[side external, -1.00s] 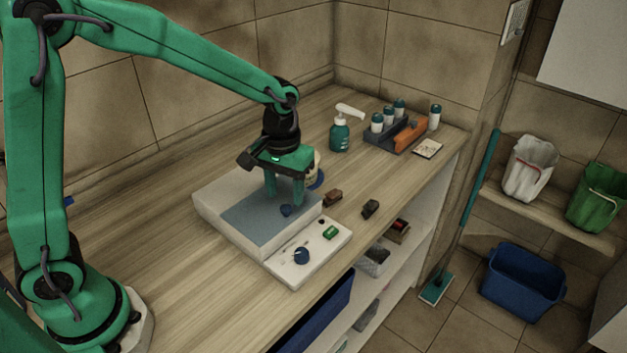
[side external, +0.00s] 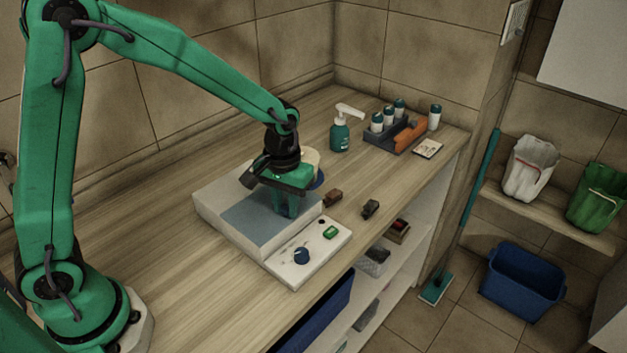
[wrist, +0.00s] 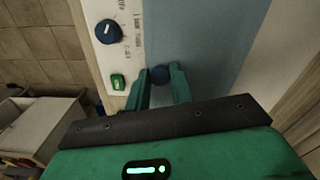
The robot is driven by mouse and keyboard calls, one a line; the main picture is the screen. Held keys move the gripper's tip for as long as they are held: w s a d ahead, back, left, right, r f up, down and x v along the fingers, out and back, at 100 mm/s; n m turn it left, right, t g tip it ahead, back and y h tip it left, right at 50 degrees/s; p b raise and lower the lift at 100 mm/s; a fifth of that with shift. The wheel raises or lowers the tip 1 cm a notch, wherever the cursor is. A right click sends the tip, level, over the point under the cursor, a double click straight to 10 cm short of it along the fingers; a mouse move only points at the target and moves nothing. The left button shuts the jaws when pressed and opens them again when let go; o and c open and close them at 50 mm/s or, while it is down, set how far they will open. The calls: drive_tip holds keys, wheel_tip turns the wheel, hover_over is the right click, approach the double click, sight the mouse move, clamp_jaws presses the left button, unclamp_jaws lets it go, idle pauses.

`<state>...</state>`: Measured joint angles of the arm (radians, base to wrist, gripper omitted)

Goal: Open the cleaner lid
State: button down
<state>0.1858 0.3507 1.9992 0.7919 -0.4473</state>
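The cleaner is a low white box (side external: 218,208) on the wooden counter, with a flat grey-blue lid (side external: 250,223) that lies level and closed. The knob is hidden by the fingers in the side view.
A control panel (side external: 284,266) with a blue dial (side external: 301,256) and a green switch (side external: 330,232) adjoins the box's front. A round container (side external: 311,160) stands just behind my gripper. Two small blocks (side external: 333,198) (side external: 371,208) lie to the right. The left counter is clear.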

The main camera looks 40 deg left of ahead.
sight(253, 193)
drive_tip(key=a, duration=1.1)
drive_tip(key=shift+w, duration=0.1)
drive_tip(key=c, duration=1.2)
unclamp_jaws()
drive_tip(key=shift+r, duration=0.2)
wheel_tip(253, 193, up, 8)
drive_tip(key=shift+f, duration=0.2)
